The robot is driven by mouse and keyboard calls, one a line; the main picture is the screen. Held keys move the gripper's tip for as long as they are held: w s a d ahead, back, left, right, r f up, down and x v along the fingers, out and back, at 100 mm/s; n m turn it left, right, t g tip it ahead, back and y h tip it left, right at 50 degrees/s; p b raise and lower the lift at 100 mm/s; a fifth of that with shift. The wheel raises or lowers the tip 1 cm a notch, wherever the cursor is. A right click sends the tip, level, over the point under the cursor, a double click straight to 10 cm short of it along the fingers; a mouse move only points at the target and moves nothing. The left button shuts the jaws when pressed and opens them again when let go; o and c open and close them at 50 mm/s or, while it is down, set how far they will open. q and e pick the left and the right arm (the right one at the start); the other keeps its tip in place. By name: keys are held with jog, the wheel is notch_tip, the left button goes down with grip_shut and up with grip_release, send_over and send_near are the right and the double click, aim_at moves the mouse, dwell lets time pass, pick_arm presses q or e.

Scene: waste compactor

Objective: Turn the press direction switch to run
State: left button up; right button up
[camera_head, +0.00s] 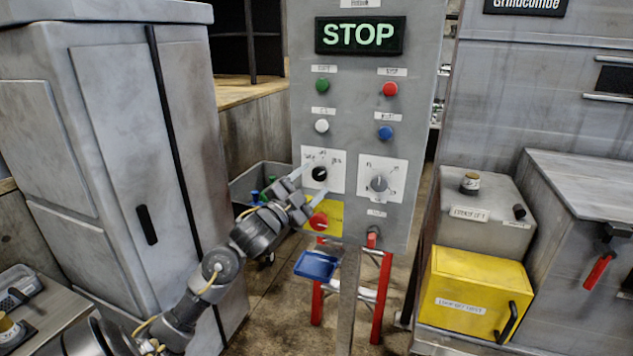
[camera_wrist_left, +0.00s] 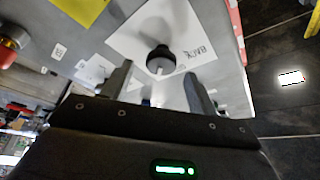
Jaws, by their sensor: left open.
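The grey control panel (camera_head: 347,225) stands upright in front of me, with a lit STOP display (camera_head: 360,36) at its top. A black rotary switch (camera_head: 319,174) sits on a white label plate at the panel's left. A grey rotary switch (camera_head: 379,183) sits on a second plate to its right. My left gripper (camera_head: 306,189) is just in front of the black switch. In the left wrist view the black knob (camera_wrist_left: 160,57) shows beyond and between the open fingers (camera_wrist_left: 158,85), apart from them. The small lettering is too blurred to read fully. My right gripper is not in view.
Green, red, white and blue buttons (camera_head: 385,133) are above the switches. A red emergency knob (camera_head: 318,221) on a yellow plate is just below my gripper. A grey cabinet (camera_head: 120,150) stands left, and a yellow box (camera_head: 475,290) is at the right.

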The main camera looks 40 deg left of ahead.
pick_arm(q)
jog(key=b+v, duration=0.2)
jog(key=v, duration=0.6)
